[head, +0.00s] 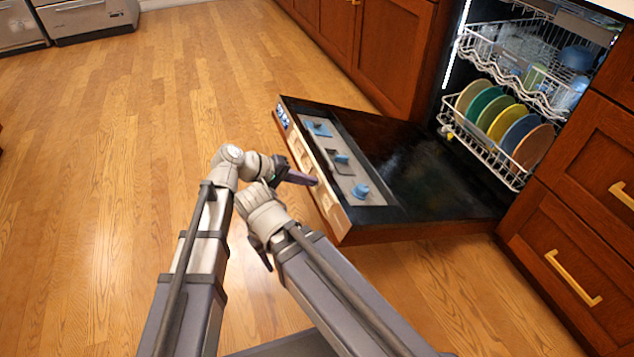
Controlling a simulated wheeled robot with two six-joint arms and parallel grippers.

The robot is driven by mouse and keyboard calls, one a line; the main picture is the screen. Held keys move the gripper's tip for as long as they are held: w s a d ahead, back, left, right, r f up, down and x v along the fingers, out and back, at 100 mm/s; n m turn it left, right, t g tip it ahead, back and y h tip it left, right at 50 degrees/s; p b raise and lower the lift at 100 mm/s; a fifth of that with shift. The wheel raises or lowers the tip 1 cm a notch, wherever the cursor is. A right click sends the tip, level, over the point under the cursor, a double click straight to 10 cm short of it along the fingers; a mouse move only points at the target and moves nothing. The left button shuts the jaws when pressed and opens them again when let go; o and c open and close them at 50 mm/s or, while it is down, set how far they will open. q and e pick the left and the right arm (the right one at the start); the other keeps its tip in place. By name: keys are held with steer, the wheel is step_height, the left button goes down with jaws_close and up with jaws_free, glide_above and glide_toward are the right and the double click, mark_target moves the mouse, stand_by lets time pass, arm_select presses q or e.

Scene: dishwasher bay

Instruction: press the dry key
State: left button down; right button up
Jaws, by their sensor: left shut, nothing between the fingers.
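The dishwasher door (420,175) is folded down, and a pale key strip (333,211) with several beige keys runs along its outer edge. The key labels are too small to read, so I cannot tell which is the dry key. My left gripper (314,182) is shut and empty, with its tip at the middle of the strip. It covers part of the strip, and I cannot tell whether it touches a key. My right gripper (263,256) is a small dark shape below its wrist, left of the door, mostly hidden by its own arm.
A small blue display (283,117) sits at the strip's far end. A grey panel (343,160) with blue parts lies on the door. The lower rack (486,155) holds several coloured plates. Wooden drawers (575,250) stand at right. Floor left of the door is clear.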

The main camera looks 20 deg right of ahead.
arm_select(q)
steer(key=shift+d+f, duration=0.1)
steer(key=shift+d, duration=0.05)
stand_by(0.4)
steer(key=f+p+v, duration=0.1)
steer(key=p+v, duration=0.1)
steer(key=v, duration=0.4)
steer(key=shift+a, duration=0.3)
stand_by(0.4)
stand_by(0.6)
steer(key=s+a+f+y, duration=0.3)
steer(key=a+y, duration=0.1)
steer(key=a, duration=0.6)
steer(key=s+a+f+y, duration=0.3)
steer(key=a, duration=0.7)
steer(key=s+a+f+y, duration=0.2)
steer(key=a+f+y, duration=0.15)
steer(key=a, duration=0.65)
steer(key=s+d+r+m+y+p, duration=0.2)
steer(key=s+d+r+m+p, duration=0.35)
steer(key=d+r+p, duration=0.7)
step_height(320, 180, up, 37)
steer(key=a+n+p, duration=0.1)
steer(key=p, duration=3.6)
steer(key=shift+s+a+r+g, duration=0.2)
steer(key=shift+s+a+g, duration=0.1)
steer(key=shift+s+a, duration=0.05)
